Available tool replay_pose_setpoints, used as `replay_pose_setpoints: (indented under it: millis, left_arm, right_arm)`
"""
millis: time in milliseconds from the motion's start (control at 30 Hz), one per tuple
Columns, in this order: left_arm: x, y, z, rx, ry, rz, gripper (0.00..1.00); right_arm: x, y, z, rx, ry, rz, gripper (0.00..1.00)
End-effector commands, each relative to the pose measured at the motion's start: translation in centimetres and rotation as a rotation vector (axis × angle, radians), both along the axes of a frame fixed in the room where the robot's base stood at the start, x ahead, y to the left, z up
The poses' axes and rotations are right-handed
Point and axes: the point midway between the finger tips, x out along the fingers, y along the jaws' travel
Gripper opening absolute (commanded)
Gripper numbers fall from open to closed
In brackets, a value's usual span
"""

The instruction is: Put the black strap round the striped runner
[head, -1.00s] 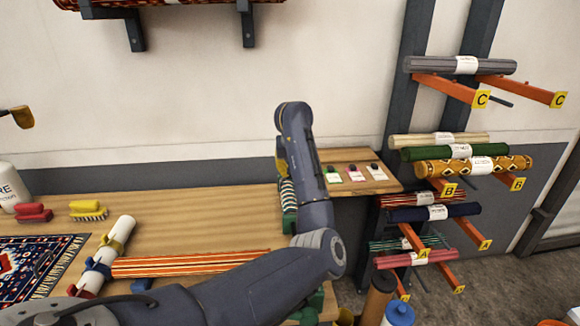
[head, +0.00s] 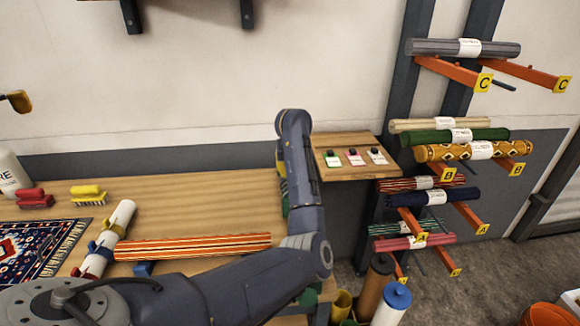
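A red, orange and cream striped runner (head: 190,246) lies along the table, with a blue support (head: 143,268) under its left part. One of my arms comes in at the lower left and bends upward at the right end of the runner. Its gripper is hidden behind the arm. My other gripper is out of view.
A patterned rug (head: 35,250) and brushes (head: 88,193) are at the left. A wall rack of rolls (head: 460,137) is at the right. The table's back middle is clear.

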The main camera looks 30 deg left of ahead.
Motion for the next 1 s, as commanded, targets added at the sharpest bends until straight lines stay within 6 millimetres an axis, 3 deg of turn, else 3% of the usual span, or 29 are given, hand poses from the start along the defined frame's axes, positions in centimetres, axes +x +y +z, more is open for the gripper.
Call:
replay_pose_setpoints:
  millis: [500, 1000]
  left_arm:
    - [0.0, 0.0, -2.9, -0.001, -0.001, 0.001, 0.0]
    - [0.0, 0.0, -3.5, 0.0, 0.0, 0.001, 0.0]
  right_arm:
    - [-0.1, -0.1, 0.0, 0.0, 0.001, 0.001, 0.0]
    - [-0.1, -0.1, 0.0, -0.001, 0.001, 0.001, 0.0]
